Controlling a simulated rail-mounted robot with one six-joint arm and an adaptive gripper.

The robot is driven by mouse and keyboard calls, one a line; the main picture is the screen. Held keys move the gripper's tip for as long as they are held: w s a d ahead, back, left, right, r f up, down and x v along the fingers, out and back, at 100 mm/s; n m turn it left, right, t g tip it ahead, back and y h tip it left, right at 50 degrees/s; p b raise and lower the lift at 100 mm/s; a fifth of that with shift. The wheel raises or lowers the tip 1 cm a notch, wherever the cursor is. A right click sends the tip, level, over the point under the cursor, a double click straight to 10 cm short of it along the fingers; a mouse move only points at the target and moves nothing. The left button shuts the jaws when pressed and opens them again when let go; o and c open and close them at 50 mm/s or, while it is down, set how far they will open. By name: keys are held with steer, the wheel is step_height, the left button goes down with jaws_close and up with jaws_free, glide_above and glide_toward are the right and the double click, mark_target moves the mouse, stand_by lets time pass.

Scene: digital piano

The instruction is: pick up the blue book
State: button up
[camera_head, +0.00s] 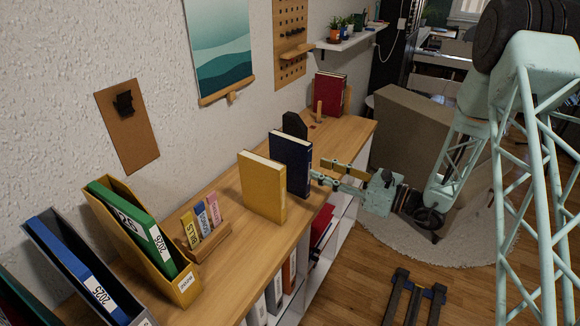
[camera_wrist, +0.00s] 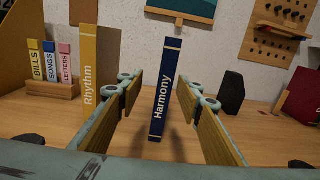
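The blue book (camera_head: 289,163) stands upright on the wooden shelf top beside a yellow book. In the wrist view its spine, lettered "Harmony" (camera_wrist: 164,95), stands between my two fingers, leaning slightly in the picture. My gripper (camera_head: 322,169) is open at the spine side of the book, with its wood-coloured pads to either side. Gaps show between the spine and both pads in the wrist view. I cannot tell how far the fingertips reach past the spine.
The yellow "Rhythm" book (camera_head: 262,187) stands close on the left. A dark bookend (camera_head: 294,125) stands behind the blue book. A red book (camera_head: 329,94) stands farther back. A small label holder (camera_head: 205,238) and file boxes (camera_head: 188,286) are nearer.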

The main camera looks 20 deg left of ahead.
mark_target(290, 160)
steer(key=shift+w+d+f+m+t, duration=0.1)
steer(key=shift+w+f+m+t, duration=0.05)
steer(key=shift+w+f, duration=0.3)
steer(key=shift+w+d+f+m+t, duration=0.1)
steer(key=shift+w+f+m+t, duration=0.1)
steer(key=shift+f, duration=0.35)
steer(key=shift+a, duration=0.2)
steer(key=shift+b+x, duration=0.35)
steer(key=shift+x, duration=3.85)
steer(key=shift+a, duration=0.1)
steer(key=shift+b+x, duration=0.4)
steer(key=shift+x, duration=2.05)
steer(key=shift+c, duration=0.7)
